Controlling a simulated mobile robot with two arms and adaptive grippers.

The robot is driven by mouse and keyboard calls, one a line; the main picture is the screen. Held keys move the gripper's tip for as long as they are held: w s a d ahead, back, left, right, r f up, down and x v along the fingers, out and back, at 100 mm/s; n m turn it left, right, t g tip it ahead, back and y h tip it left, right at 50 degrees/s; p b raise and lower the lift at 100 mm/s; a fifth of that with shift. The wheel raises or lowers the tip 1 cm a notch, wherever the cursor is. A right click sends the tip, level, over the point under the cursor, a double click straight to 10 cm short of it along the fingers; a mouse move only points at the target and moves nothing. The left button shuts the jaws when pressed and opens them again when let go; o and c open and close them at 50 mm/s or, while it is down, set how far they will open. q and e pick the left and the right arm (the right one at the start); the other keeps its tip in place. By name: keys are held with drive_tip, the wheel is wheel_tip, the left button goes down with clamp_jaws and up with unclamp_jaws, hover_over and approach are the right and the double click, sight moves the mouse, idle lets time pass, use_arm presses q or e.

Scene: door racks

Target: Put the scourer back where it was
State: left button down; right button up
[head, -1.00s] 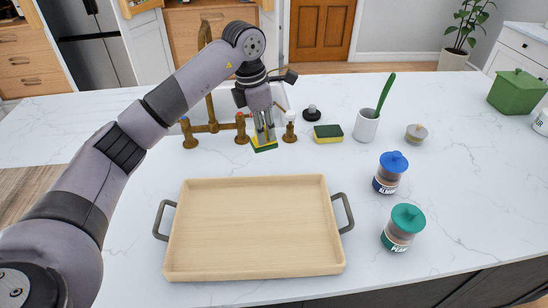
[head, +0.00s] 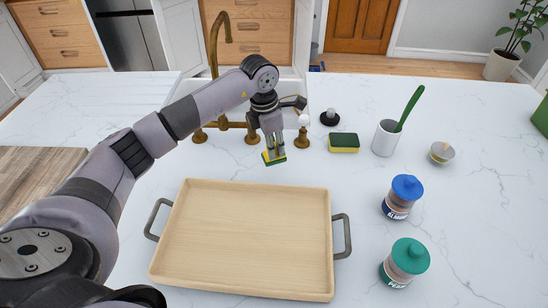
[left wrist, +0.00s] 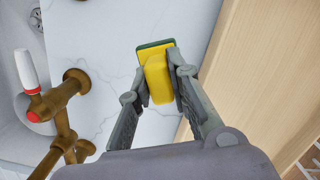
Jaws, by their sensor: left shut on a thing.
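My left gripper (head: 274,148) is shut on a yellow and green scourer (head: 274,158), between the brass tap and the far edge of the tray. In the left wrist view this scourer (left wrist: 158,78) shows its yellow body and a green edge between the fingers. Whether it touches the counter or hangs just above it, I cannot tell. A second, similar scourer (head: 343,143), yellow below and dark green on top, lies on the counter to the right of the tap. My right gripper is not in view.
A wooden tray (head: 245,238) with grey handles lies in front of my left gripper. Brass taps (head: 302,138) and the sink are behind. A black plug (head: 330,118), white cup with green brush (head: 386,138), small pot (head: 442,153) and jars (head: 402,197) stand right. Counter between them is clear.

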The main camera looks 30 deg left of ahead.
sight(274, 162)
use_arm(q)
drive_tip(key=shift+f, duration=0.65)
drive_tip(key=shift+f+p, duration=0.3)
drive_tip(key=shift+f, duration=0.4)
wheel_tip(274, 162, down, 3)
drive_tip(key=shift+f+p, duration=0.15)
drive_tip(key=shift+p, duration=0.3)
drive_tip(key=shift+f, duration=0.2)
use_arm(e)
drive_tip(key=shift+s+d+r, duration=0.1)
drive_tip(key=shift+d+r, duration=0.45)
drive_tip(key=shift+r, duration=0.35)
